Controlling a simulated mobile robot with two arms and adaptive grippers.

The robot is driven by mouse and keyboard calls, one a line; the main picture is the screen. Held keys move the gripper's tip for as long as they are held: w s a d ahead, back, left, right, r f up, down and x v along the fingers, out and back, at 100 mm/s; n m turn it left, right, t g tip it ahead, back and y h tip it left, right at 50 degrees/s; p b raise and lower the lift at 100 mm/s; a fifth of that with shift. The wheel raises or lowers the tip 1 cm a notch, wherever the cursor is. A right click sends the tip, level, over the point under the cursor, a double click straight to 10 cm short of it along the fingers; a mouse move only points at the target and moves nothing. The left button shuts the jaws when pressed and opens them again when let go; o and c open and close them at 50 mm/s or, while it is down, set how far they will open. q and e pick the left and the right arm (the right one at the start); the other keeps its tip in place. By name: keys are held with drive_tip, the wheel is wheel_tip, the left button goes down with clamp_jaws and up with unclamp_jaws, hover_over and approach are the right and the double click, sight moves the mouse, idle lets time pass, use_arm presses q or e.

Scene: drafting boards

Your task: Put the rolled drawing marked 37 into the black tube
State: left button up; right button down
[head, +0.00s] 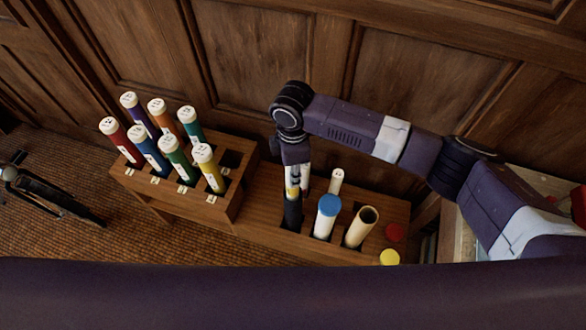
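My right gripper (292,188) points down from the end of its arm, directly over the black tube (292,214) in the bench. Pale and yellowish parts show around the fingers, but I cannot tell whether they hold a roll. Several coloured rolls with white numbered tops, such as the yellow roll (211,172) and the red roll (120,142), stand in the wooden rack (222,212). A pale roll or tube with a marked white top (337,180) stands behind the blue-capped tube. The numbers are too small to read. My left gripper (62,195) is at the far left, away from the rack.
The blue-capped tube (326,217) and an open cream tube (360,228) stand right of the black tube. The rack's back-right hole looks empty. Wooden panelling stands close behind.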

drive_tip(key=shift+f, duration=0.25)
drive_tip(key=c, duration=1.5)
unclamp_jaws()
wheel_tip(320, 180, up, 12)
drive_tip(key=shift+r, duration=0.1)
